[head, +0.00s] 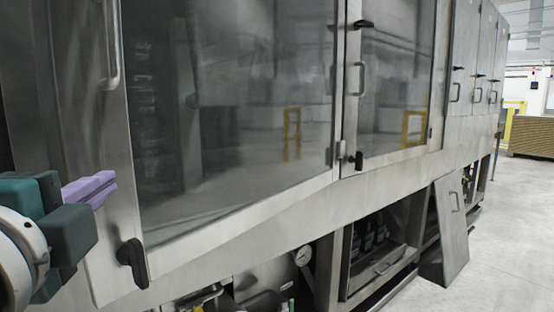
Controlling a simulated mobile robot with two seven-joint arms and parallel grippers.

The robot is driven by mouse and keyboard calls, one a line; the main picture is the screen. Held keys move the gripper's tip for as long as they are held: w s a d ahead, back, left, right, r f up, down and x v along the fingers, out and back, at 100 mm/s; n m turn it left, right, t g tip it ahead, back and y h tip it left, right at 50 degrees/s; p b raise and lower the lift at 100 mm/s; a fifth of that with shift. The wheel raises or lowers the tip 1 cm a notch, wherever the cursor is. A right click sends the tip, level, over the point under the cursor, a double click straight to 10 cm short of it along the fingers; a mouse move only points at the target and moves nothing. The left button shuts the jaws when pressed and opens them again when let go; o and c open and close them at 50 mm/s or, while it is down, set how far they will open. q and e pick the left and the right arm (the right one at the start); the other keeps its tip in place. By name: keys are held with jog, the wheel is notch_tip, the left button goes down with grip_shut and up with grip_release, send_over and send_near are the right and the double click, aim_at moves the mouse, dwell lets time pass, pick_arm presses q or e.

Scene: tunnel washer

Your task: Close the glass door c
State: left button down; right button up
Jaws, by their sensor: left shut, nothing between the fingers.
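A large glass door (240,110) in a steel frame fills the middle of the head view. It has a bar handle (112,45) and a black latch (132,263) on its left side, and hinges on its right. Its lower edge slopes more steeply than its neighbour's, so it appears swung out at the left. A second glass door (395,80) to its right looks flush. No letter shows which is c. My left gripper (98,188), with purple fingers, is shut and empty, in front of the large door's left frame; contact cannot be told. My right gripper is out of view.
Below the doors are a pressure gauge (303,256), pipes and an open lower bay. A loose steel panel (447,230) leans against the machine at the right. Clear floor (515,230) lies right of it, with a brown stack (531,136) farther back.

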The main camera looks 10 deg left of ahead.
pick_arm(q)
jog(key=w+a, duration=0.3)
jog(key=w, duration=0.1)
jog(key=shift+a+p, duration=0.3)
jog(key=shift+a, duration=0.05)
jog(key=shift+w+a, duration=0.3)
jog(key=shift+a, duration=0.2)
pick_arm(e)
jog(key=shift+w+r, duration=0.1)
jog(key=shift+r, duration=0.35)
